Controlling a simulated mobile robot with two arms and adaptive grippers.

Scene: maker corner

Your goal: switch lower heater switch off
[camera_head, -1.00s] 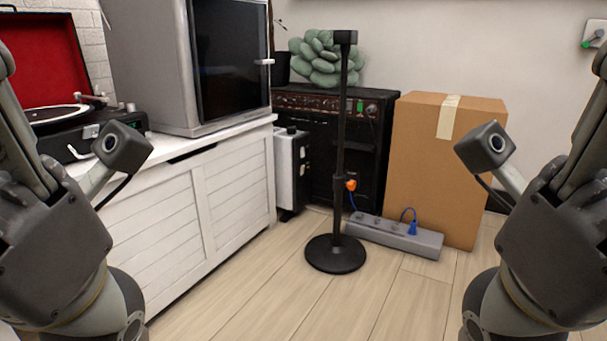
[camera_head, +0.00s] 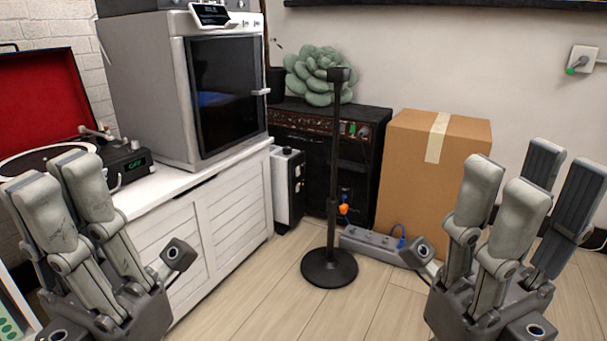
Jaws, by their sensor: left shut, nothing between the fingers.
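The heater (camera_head: 286,188) is a slim white unit with a dark front, standing on the floor between the white cabinet and the black amplifier. Small light spots that may be its switches show on its dark front, one above another. They are too small to tell their position. My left gripper (camera_head: 62,180) is shut and empty at the lower left, in front of the record player and well apart from the heater. My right gripper (camera_head: 528,182) is open and empty at the lower right, in front of the cardboard box and far from the heater.
A black stand (camera_head: 331,268) rises from the floor just right of the heater. A power strip (camera_head: 367,243) with plugs lies behind it, before the cardboard box (camera_head: 427,170). The white cabinet (camera_head: 238,205) borders the heater's left.

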